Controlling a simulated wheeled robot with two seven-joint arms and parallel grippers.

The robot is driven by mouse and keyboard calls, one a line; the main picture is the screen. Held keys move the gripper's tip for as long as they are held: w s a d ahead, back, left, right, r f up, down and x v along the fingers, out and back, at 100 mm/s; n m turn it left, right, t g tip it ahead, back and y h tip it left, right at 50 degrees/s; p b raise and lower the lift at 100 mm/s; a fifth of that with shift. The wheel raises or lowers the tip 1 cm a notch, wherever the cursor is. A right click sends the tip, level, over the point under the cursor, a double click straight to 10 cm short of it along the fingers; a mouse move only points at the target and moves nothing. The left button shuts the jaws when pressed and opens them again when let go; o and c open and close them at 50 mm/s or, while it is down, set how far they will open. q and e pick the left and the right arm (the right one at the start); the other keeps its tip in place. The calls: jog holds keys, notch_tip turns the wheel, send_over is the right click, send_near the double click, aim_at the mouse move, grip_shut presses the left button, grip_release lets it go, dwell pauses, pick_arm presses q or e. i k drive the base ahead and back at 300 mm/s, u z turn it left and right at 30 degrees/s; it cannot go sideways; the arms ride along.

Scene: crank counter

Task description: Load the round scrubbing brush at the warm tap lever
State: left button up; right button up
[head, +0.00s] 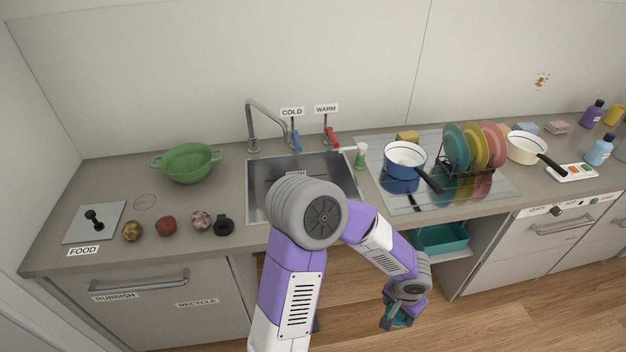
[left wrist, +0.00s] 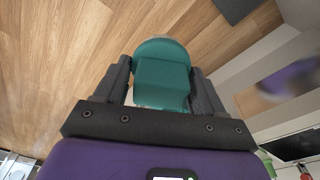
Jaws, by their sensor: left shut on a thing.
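My left gripper (head: 398,316) hangs low in front of the counter, over the wooden floor. It is shut on a teal thing with a rounded end and a block-like part, which looks like the round scrubbing brush (left wrist: 162,75); the fingers press on both its sides. The red warm tap lever (head: 331,137) stands behind the sink under the WARM sign (head: 326,109). The blue cold lever (head: 296,140) is left of it, under the COLD sign (head: 291,112). My right gripper is not in view.
My left arm covers part of the sink (head: 258,185). A green-and-white upright item (head: 361,156) stands right of the sink. A teal bin (head: 440,238) sits below the counter. A green colander (head: 187,163) stands left.

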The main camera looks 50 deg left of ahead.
aim_at(329, 130)
jog(key=u, duration=1.4)
